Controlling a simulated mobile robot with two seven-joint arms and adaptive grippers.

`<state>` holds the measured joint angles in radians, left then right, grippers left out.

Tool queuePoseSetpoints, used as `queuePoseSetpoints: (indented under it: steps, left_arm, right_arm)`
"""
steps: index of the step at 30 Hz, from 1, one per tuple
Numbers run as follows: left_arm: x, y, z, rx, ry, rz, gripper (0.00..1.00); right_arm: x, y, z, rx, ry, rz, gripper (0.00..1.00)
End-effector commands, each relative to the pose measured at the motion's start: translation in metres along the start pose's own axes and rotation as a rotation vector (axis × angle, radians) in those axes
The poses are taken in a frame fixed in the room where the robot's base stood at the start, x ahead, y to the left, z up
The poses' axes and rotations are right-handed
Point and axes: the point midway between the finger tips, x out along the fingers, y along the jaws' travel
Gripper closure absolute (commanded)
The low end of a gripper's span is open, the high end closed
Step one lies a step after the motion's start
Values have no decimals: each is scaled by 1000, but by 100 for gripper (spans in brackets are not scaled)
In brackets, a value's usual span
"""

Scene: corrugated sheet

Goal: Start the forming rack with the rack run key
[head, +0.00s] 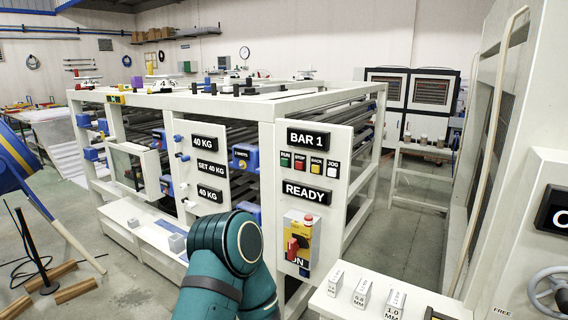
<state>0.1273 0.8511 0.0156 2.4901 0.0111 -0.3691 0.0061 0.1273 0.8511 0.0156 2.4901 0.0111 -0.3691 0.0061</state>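The forming rack (245,104) is a large white frame with dark bars inside, in the middle of the head view. Its control panel on the front post carries a row of small keys. The rack run key (285,160), labelled RUN, is green and leftmost in that row. Right of it are the STOP key (300,163), the BACK key (316,166) and the JOG key (332,170). The sign above reads BAR 1 (308,138) and the one below reads READY (307,192). Neither of my grippers shows; only a teal link of my arm is visible below the panel.
A red rotary handle (293,246) on a yellow plate sits under the keys, by the word ON. A white bench (340,305) with labelled gauge blocks is at the lower right. A handwheel (553,292) is at the right edge. Grey floor (395,240) is open right of the rack.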

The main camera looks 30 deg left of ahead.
Motion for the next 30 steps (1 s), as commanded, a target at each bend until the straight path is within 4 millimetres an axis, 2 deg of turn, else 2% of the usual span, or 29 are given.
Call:
queuePoseSetpoints:
  steps: [6, 7, 10, 12, 30]
  left_arm:
    - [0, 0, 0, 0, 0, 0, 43]
    - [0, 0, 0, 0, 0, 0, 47]
    - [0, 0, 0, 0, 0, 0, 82]
    - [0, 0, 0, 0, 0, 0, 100]
    - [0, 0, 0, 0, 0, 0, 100]
  right_arm:
    - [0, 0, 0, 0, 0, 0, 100]
    - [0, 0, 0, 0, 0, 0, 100]
    - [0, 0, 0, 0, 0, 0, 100]
    - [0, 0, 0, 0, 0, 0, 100]
    - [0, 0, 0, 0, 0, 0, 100]
